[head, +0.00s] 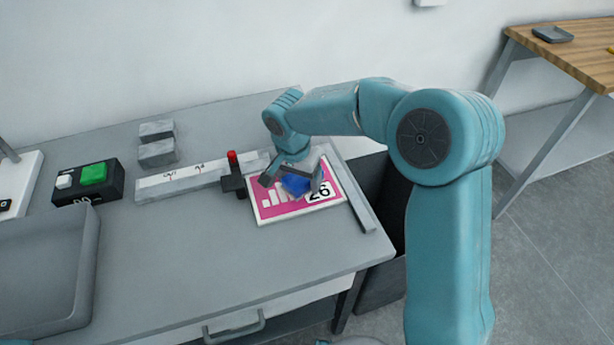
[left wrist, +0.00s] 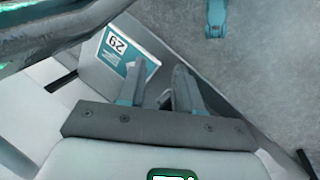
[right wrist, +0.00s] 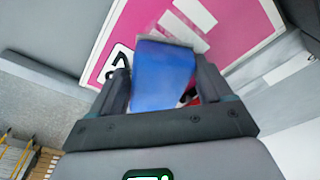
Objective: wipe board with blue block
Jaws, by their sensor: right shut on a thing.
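The pink board (head: 268,206) with white bars and the number 26 lies on the grey table. It also shows in the right wrist view (right wrist: 250,25). My right gripper (right wrist: 150,75) is shut on the blue block (right wrist: 163,78), with a finger on each side of it. In the head view the block (head: 296,185) is over the upper middle of the board; whether it touches the board I cannot tell. My left gripper (left wrist: 162,80) shows only in its wrist view, with its fingers apart and nothing between them.
A red-topped post on a dark base (head: 233,172) stands at the board's left edge. A white strip (head: 190,182), grey blocks (head: 157,143), a button box (head: 88,182) and a grey tray (head: 45,265) are farther left. A grey bar (head: 350,190) lies right of the board. The front middle of the table is clear.

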